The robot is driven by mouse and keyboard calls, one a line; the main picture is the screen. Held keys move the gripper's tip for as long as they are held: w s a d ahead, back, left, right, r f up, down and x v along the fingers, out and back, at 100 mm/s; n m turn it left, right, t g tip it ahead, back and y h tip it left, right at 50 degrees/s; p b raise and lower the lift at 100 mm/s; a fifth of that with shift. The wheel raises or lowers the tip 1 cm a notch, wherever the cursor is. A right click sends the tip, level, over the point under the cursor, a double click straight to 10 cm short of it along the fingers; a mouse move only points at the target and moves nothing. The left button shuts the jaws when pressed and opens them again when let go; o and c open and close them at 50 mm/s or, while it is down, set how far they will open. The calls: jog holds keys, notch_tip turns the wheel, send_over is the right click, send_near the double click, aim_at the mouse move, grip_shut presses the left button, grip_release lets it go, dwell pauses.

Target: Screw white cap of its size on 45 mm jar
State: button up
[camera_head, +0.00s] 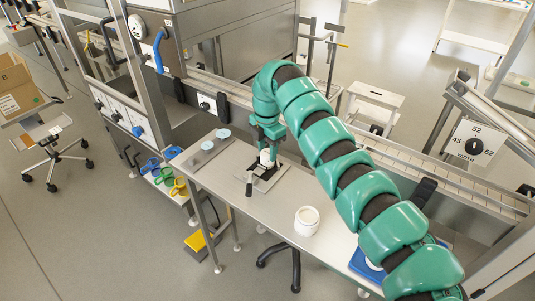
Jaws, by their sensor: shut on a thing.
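My gripper (267,145) points down at the back middle of the steel table, its jaws shut on a small white thing (266,158). The white thing is right at a dark clamp-like fixture on a plate (268,181). At this size I cannot tell where a cap ends and a jar begins, or whether they touch. A larger white jar (307,220) stands upright and apart at the table's front, its round top facing up. Two pale blue discs (222,133) lie on a grey plate at the table's left.
A dark-handled tool (249,187) stands at the fixture's left. A blue tray (360,265) with a white item lies at the right, partly behind my arm. A railed conveyor (420,185) runs behind the table. A dial sign (474,144) reads 45, 52, 62.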

jog(key=m+b, duration=0.1)
jog(key=m, duration=0.2)
jog(key=shift+f, duration=0.15)
jog(key=shift+m, duration=1.4)
jog(key=shift+m+b, duration=0.3)
jog(key=m, duration=0.2)
jog(key=shift+r+m, duration=0.25)
jog(key=shift+m, duration=0.05)
jog(key=shift+f+m+p, duration=0.15)
jog(key=shift+m+p, duration=0.25)
jog(key=shift+m, duration=0.8)
jog(key=o, duration=0.8)
jog(key=shift+o, duration=0.2)
